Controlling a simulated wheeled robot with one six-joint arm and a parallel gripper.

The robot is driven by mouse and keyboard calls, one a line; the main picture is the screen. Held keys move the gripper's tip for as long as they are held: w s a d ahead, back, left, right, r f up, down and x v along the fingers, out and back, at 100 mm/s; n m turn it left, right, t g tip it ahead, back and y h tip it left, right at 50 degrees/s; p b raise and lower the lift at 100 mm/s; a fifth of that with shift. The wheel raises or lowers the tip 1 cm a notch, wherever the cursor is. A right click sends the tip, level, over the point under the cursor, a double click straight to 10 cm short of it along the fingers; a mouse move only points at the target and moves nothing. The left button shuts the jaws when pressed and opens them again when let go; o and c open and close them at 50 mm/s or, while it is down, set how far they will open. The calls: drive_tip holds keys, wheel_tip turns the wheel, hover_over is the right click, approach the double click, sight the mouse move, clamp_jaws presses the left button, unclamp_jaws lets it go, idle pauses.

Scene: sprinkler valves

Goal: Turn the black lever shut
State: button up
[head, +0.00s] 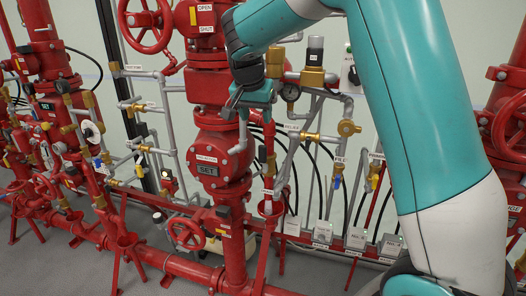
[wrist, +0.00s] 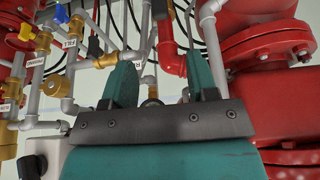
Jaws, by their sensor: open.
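My gripper (head: 243,104) is in front of the middle red riser, just above the black SET plate (head: 208,170) and to its right. In the wrist view its two teal fingers (wrist: 162,70) stand wide apart with a gap between them, and nothing is clearly held. A small dark piece (wrist: 159,9) shows at the top of the wrist view, beyond the fingers; I cannot tell whether it is the black lever. No black lever can be made out for certain in the head view, where my gripper and arm cover part of the pipework.
A red handwheel (head: 147,25) is at upper left, and another (head: 187,233) is low down. Brass valves and grey pipes (head: 318,136) crowd the right of the riser.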

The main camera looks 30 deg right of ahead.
sight(263, 154)
drive_tip(key=p+x, duration=0.4)
drive_tip(key=x, duration=1.2)
drive_tip(key=shift+f, duration=0.15)
drive_tip(key=shift+a, duration=0.1)
clamp_jaws()
